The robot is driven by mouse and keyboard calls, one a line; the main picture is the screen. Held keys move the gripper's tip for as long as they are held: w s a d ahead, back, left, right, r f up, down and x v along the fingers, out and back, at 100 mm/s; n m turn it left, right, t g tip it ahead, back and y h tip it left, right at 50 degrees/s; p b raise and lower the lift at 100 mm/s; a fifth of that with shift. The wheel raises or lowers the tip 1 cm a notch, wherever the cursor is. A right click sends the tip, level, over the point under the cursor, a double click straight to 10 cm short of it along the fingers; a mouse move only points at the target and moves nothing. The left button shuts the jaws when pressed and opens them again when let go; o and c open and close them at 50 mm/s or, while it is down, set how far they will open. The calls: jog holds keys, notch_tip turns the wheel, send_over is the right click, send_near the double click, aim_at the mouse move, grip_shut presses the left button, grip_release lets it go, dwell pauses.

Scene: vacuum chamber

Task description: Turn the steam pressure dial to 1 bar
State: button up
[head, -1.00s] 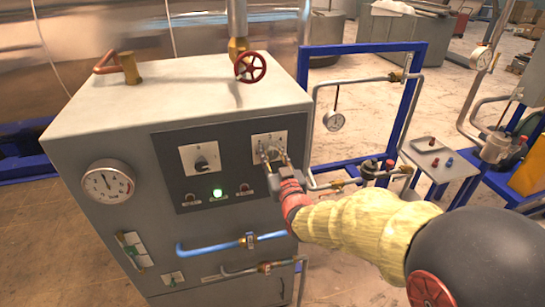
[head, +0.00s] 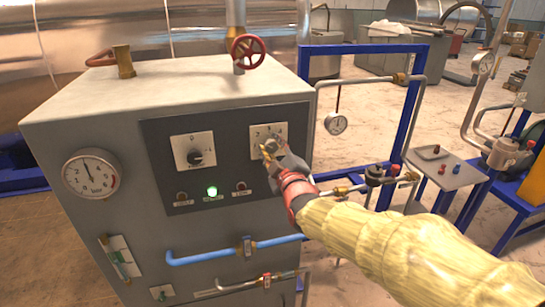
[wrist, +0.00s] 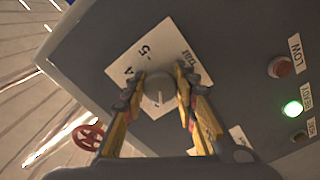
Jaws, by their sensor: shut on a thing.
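The dial under my gripper is a round grey knob (wrist: 158,88) on a white square plate (wrist: 150,48), on the upper right of the dark control panel. In the head view its plate (head: 281,131) shows above my fingers, with the knob largely hidden. The plate carries markings at an angle; which one the knob points to is not clear. My gripper (head: 268,152) is shut on the knob, with one yellow and dark finger on each side of it in the wrist view (wrist: 160,90).
A second dial (head: 195,158) sits left on the panel, above a lit green lamp (head: 212,191) between two dark lamps. A gauge (head: 91,174) is on the cabinet's front left. A red valve wheel (head: 247,50) rises behind the top. Blue pipe (head: 205,256) runs below.

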jog(key=n+b, duration=0.3)
jog(key=n, duration=0.1)
jog(key=shift+f+n, duration=0.15)
jog(key=shift+n, duration=0.15)
jog(key=n+b, duration=0.2)
jog(key=n, duration=0.2)
jog(key=shift+n+b, duration=0.3)
jog(key=shift+b, duration=0.05)
jog(key=o, duration=1.1)
jog(key=shift+o, duration=0.2)
jog(key=shift+r, duration=0.2)
jog(key=v, duration=1.2)
